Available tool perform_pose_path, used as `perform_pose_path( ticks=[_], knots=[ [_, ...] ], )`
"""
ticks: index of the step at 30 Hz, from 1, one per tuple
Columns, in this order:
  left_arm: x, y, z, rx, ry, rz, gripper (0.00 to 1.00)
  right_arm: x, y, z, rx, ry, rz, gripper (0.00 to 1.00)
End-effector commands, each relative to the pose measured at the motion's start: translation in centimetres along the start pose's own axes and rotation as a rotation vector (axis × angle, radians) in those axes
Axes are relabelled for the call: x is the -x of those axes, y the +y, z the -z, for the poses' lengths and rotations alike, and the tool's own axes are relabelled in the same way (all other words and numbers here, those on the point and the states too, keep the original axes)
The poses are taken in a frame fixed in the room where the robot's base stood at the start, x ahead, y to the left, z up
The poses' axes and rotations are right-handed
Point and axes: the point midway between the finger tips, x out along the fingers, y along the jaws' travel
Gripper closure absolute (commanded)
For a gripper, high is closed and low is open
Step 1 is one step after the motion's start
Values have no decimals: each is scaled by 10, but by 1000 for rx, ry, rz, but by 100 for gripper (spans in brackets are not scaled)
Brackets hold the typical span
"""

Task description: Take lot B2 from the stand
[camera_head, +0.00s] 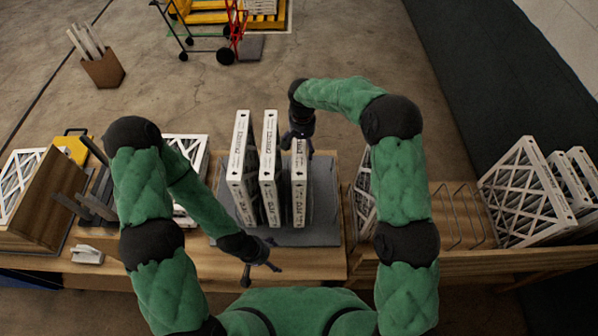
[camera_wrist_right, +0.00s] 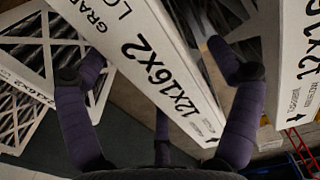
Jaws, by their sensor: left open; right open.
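Three white boxed filters stand upright side by side on a grey base at mid-table in the head view: left (camera_head: 241,170), middle (camera_head: 269,170) and right (camera_head: 299,185). I cannot read which is lot B2. My right gripper (camera_head: 298,138) is open at the far end of the right box, covering part of it. In the right wrist view, a box printed 12x16x2 (camera_wrist_right: 165,75) runs between its spread fingers (camera_wrist_right: 160,80); contact is not clear. My left gripper (camera_head: 262,266) is open and empty over the table, in front of the boxes.
The grey base (camera_head: 325,200) lies on the wooden table (camera_head: 310,264). Filters lean in a wooden holder (camera_head: 38,205) at left. More filters (camera_head: 525,195) lean at right beside a wire rack (camera_head: 462,215). A small white item (camera_head: 87,255) lies at the front left.

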Motion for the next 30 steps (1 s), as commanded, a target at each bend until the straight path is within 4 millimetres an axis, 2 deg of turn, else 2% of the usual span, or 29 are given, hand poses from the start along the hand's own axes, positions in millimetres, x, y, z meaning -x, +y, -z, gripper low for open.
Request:
perform_pose_path(
  ticks=[4,11,20,21,30],
  knots=[
    [3,1,0,0,0,0,14,-11,0,0,0,0,1,9],
    [2,1,0,0,0,0,14,-12,0,0,0,1,1,9],
    [2,1,0,0,0,0,14,-12,0,0,0,0,0,94],
    [2,1,0,0,0,0,14,-12,0,0,0,1,1,96],
    [1,0,0,0,0,0,14,-10,0,0,0,1,1,97]
  ],
)
